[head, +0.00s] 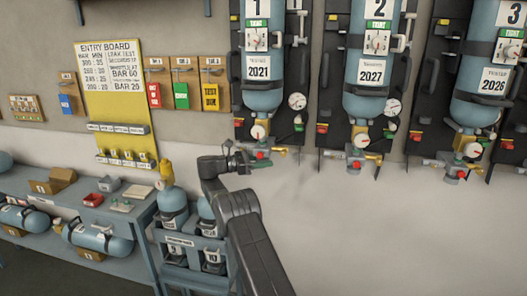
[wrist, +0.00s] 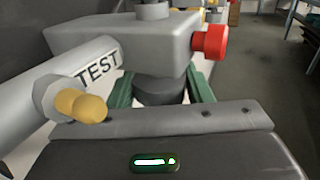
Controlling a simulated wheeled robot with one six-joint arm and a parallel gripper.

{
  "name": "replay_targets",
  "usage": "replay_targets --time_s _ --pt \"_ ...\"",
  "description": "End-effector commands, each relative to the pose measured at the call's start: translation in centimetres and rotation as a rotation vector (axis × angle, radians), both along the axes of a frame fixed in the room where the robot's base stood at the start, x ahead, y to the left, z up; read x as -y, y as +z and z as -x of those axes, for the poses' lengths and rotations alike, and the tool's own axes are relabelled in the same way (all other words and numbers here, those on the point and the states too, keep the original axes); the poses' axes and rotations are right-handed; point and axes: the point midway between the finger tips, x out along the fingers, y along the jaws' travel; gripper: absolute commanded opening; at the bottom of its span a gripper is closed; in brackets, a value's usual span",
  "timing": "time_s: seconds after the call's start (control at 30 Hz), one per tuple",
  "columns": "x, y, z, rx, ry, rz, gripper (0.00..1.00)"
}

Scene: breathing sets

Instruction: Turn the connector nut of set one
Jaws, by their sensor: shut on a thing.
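My gripper (head: 243,157) is at the left of this block. In the wrist view its green fingers (wrist: 161,91) are shut on a dark round connector nut (wrist: 160,92) under the grey block (wrist: 130,42). A grey tube marked TEST (wrist: 75,80) with a brass tip is at the left, and the red knob (wrist: 210,41) is at the right. The nut's far side is hidden.
Set two (head: 370,88) and set three (head: 485,88) hang to the right. A blue rack with cylinders (head: 190,253) stands below my arm. A bench (head: 95,212) is at the left. The wall below the sets is bare.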

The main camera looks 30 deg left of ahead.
Motion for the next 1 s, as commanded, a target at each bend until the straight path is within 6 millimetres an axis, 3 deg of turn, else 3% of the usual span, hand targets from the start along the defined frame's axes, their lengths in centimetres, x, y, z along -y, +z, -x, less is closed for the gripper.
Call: replay_targets --time_s 0.03,0.83,0.87,0.97,1.0 --pt "-0.2 1.05 -0.03 0.008 0.0 -0.003 0.23" --pt "-0.04 0.66 0.17 0.01 -0.042 -0.005 0.23" --pt "-0.04 0.66 0.17 0.01 -0.042 -0.005 0.48" --pt "-0.01 0.57 0.17 0.009 -0.042 -0.004 0.67" --pt "-0.01 0.51 0.17 0.007 -0.043 -0.004 0.68"
